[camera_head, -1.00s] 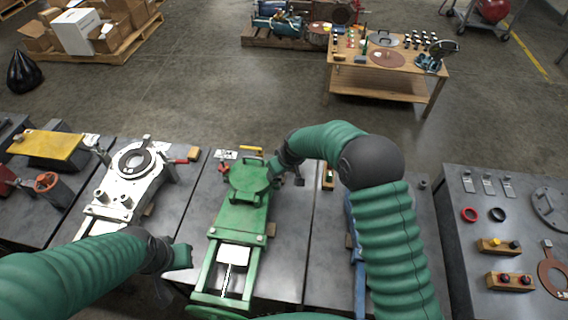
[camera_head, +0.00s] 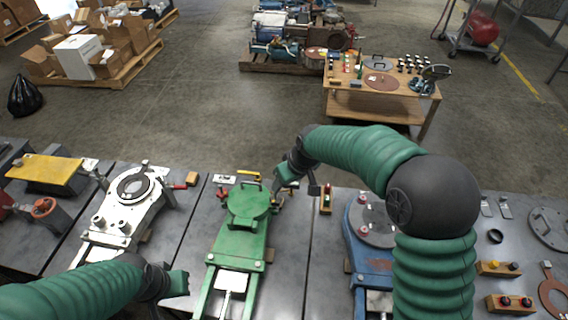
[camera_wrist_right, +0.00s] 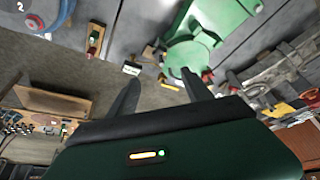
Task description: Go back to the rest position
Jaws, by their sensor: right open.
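My right arm reaches in from the right in the head view. Its gripper (camera_head: 284,192) is just right of the green machine's round lid (camera_head: 249,200). In the right wrist view the two fingers (camera_wrist_right: 161,84) are spread apart with nothing between them, and the green machine (camera_wrist_right: 195,45) shows beyond them. My left gripper (camera_head: 165,288) is low at the left, left of the green machine's lower frame. Its fingers are too unclear to judge.
A white machine (camera_head: 128,200) stands left and a blue one (camera_head: 358,245) right, partly behind my right arm. Button boxes (camera_head: 497,268) lie on the right bench. A wooden table (camera_head: 352,100) and a pallet of boxes (camera_head: 100,75) stand beyond open floor.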

